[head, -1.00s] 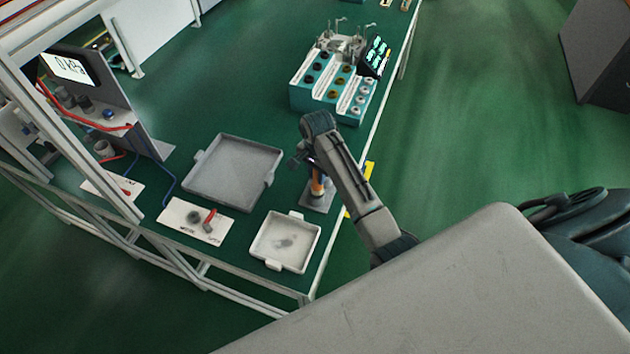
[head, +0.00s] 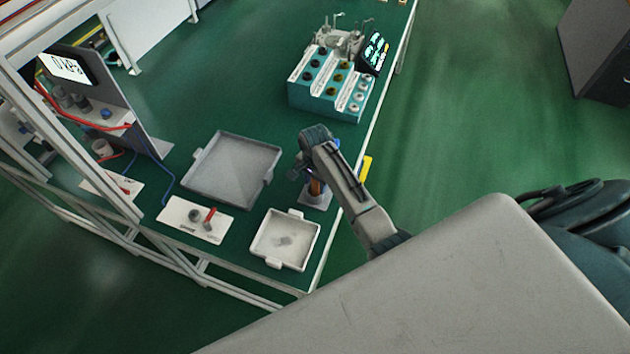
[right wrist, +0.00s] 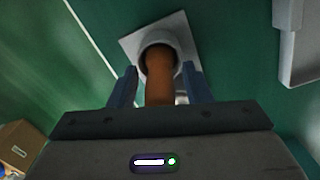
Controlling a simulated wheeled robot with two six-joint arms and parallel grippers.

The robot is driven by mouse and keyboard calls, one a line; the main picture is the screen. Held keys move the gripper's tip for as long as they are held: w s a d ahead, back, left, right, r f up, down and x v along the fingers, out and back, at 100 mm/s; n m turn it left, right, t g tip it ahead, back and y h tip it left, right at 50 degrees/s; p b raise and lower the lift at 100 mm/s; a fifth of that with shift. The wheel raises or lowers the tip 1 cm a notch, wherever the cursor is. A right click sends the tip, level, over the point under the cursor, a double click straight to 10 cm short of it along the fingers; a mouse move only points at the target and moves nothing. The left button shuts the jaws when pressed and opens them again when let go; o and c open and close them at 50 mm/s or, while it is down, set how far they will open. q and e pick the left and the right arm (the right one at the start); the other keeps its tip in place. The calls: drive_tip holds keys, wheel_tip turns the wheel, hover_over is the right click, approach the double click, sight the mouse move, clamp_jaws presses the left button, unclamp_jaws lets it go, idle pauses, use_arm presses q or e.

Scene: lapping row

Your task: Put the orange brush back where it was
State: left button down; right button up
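The orange brush (head: 315,187) stands in a round grey cup on a small square plate (head: 316,201) near the right edge of the table. In the right wrist view its orange-brown handle (right wrist: 159,88) runs down into the cup (right wrist: 165,44); the bristles are hidden. My right gripper (head: 311,178) is over the holder, with its fingers on either side of the handle. In the right wrist view a narrow gap shows between the handle and each finger, so the gripper (right wrist: 160,76) looks open around it. My left gripper is not in view.
A small white tray (head: 266,259) stands just in front of the holder, and a larger grey tray (head: 187,187) to its left. A white card with small parts (head: 183,226) lies further left. A teal rack (head: 295,94) stands behind. Green table is bare between.

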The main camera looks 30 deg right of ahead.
drive_tip(key=shift+r, duration=0.35)
wheel_tip(320, 180, up, 10)
drive_tip(key=b, duration=0.3)
drive_tip(key=shift+r+b, duration=0.25)
drive_tip(key=shift+b, duration=0.05)
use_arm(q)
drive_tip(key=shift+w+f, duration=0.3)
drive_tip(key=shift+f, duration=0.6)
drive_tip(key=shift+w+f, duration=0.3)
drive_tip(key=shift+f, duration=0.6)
use_arm(e)
drive_tip(key=shift+r, duration=0.65)
